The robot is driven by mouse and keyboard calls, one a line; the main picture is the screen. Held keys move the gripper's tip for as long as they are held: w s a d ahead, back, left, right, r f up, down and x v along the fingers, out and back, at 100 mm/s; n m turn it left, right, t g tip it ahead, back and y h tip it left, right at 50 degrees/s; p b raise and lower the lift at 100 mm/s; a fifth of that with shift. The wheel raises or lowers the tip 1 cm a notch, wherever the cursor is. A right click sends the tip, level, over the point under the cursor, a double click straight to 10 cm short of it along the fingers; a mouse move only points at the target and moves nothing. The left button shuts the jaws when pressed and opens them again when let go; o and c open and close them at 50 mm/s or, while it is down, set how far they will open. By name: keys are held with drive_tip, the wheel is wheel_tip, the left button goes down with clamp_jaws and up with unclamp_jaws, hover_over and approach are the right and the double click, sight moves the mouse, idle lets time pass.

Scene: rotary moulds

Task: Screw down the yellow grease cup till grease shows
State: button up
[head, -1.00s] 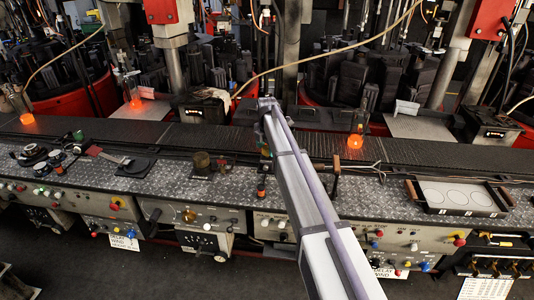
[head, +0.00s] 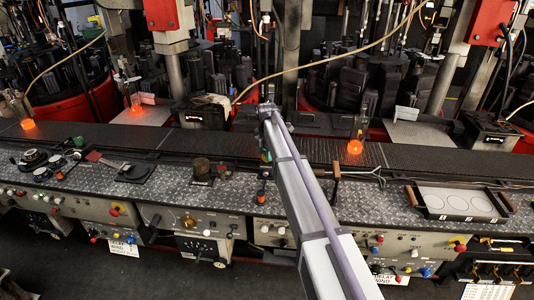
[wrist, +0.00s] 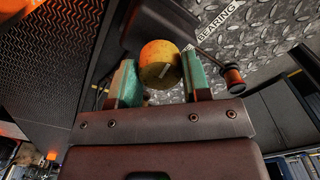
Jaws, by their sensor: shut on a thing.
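The yellow grease cup (wrist: 158,62) is round and worn, with a short pale mark on its top. It sits between the green fingers of my gripper (wrist: 162,86) in the wrist view. My gripper is shut on it, with one finger on each side. I see no grease around the cup; its lower side and base are hidden. In the head view my arm covers the cup, and I cannot make out the fingertips clearly.
A crank with a dark knob (wrist: 232,76) stands close to the right finger. A BEARING label (wrist: 217,24) is on the tread plate.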

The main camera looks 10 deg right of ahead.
drive_tip(key=m, duration=0.4)
drive_tip(key=shift+m, duration=0.3)
drive_tip(key=m, duration=1.2)
drive_tip(key=shift+m, duration=0.3)
drive_tip(key=m, duration=0.3)
drive_tip(key=shift+m, duration=0.3)
drive_tip(key=m, duration=0.4)
drive_tip(key=shift+m, duration=0.3)
drive_tip(key=m, duration=0.4)
drive_tip(key=shift+m, duration=0.3)
drive_tip(key=m, duration=0.4)
